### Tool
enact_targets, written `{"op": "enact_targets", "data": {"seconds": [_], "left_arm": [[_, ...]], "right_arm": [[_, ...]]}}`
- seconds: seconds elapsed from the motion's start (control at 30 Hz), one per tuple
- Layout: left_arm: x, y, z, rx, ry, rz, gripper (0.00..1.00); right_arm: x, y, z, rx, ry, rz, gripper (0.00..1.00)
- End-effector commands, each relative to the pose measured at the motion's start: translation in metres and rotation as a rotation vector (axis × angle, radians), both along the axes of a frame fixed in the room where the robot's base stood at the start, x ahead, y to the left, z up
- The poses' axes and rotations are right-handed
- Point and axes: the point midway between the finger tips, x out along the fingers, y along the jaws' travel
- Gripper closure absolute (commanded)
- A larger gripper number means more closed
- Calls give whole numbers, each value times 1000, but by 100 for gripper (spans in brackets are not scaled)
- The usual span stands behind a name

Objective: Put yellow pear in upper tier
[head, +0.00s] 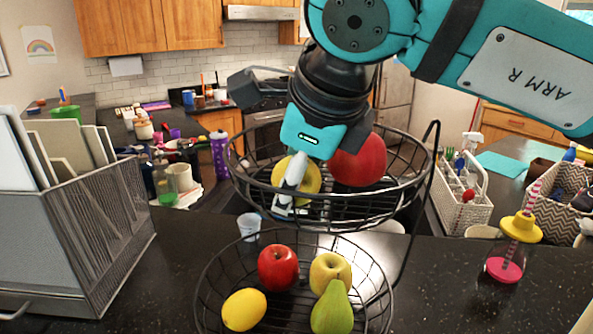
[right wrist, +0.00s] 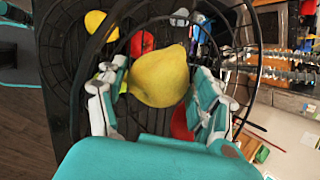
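The yellow pear (head: 309,177) is at the upper tier (head: 243,181) of the black wire basket, inside its rim in the head view and partly hidden by my right gripper (head: 288,203). In the right wrist view the yellow pear (right wrist: 158,78) sits between the fingers, which meet it on both sides. I cannot tell whether the pear touches the tier's floor. A large red fruit (head: 360,163) lies in the upper tier, to the right of the pear. My left gripper is not in view.
The lower tier (head: 207,283) holds a red apple (head: 278,267), a yellow-green apple (head: 330,270), a lemon (head: 244,309) and a green pear (head: 332,309). A grey mesh rack (head: 75,240) stands left. A bottle with a yellow lid (head: 505,263) stands right. A black handle rises beside the upper tier.

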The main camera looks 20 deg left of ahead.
Motion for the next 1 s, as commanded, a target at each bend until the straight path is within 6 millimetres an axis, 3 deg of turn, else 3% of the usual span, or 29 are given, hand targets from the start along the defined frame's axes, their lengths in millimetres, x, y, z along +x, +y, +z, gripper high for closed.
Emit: {"op": "enact_targets", "data": {"seconds": [0.37, 0.8, 1.0], "left_arm": [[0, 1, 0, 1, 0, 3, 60], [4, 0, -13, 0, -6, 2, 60], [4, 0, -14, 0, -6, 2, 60]], "right_arm": [[-3, -3, 11, 2, -3, -1, 32], [-41, -35, 86, 2, -3, -1, 32], [-49, -41, 102, 1, -2, -2, 32]]}}
